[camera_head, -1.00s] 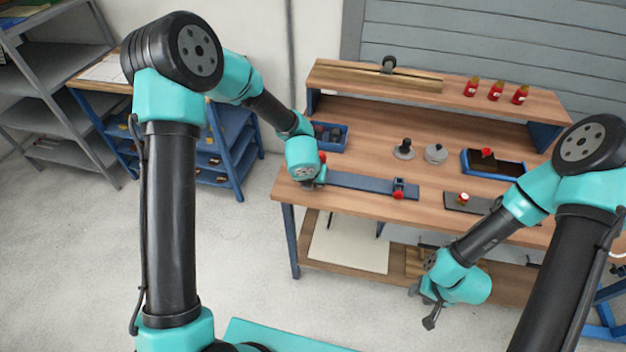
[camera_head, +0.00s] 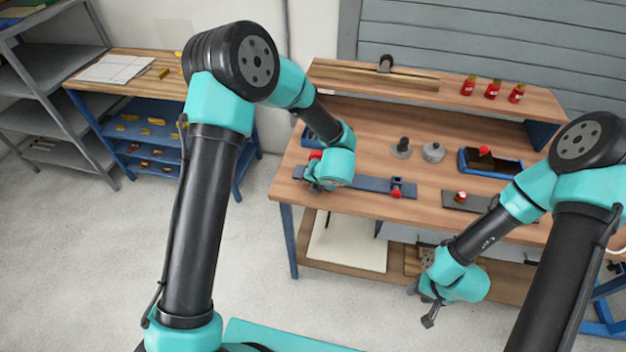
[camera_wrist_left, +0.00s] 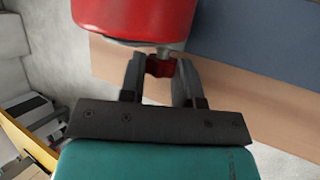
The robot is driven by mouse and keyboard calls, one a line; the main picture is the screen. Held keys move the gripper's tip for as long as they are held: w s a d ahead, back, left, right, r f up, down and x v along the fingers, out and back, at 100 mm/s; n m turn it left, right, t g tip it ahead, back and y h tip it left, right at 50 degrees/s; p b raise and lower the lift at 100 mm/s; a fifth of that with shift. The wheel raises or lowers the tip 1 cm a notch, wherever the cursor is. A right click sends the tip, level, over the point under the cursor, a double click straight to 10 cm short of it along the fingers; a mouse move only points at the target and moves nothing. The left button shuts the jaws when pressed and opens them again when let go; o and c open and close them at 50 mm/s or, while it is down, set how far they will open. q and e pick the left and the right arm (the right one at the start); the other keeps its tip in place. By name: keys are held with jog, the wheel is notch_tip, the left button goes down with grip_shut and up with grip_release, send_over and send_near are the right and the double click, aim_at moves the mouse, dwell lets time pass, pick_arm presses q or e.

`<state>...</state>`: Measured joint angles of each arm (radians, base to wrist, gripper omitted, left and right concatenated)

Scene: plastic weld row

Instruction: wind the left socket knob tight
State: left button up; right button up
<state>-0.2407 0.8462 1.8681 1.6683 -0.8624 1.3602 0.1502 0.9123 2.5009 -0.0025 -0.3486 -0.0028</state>
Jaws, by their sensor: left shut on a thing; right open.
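The left socket is a red rounded body at the left end of the blue bar (camera_head: 366,183); a little of its red top (camera_head: 315,154) shows behind my left wrist. In the left wrist view the red socket (camera_wrist_left: 135,18) fills the top, with its small red knob (camera_wrist_left: 160,67) below it on a short stem. My left gripper (camera_wrist_left: 159,72) is shut on this knob, one finger on each side. In the head view my left gripper (camera_head: 313,182) is at the bar's near left edge and the knob is hidden. My right gripper (camera_head: 431,306) hangs open and empty before the bench.
A second red socket (camera_head: 396,190) sits at the bar's right end. Behind are a blue bin (camera_head: 313,137), a dark-handled piece (camera_head: 402,147), a grey round piece (camera_head: 433,152) and a blue tray (camera_head: 465,168). A dark plate (camera_head: 452,205) lies to the right.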

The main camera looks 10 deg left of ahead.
dwell(0.3)
pick_arm(q)
jog(key=o, duration=0.9)
jog(key=shift+h, duration=0.3)
jog(key=shift+a+r+n+h, duration=0.1)
jog(key=shift+a+n+h, duration=0.1)
jog(key=shift+h, duration=0.4)
jog(key=shift+a+n+h, duration=0.1)
jog(key=shift+n+h, duration=0.1)
jog(key=shift+h, duration=0.4)
jog(key=h, duration=0.3)
jog(key=shift+a+n+h, duration=0.15)
jog(key=shift+n+h, duration=0.15)
jog(key=shift+n, duration=0.1)
jog(key=v, duration=1.7)
jog(key=shift+s+r, duration=0.1)
jog(key=shift+r, duration=0.1)
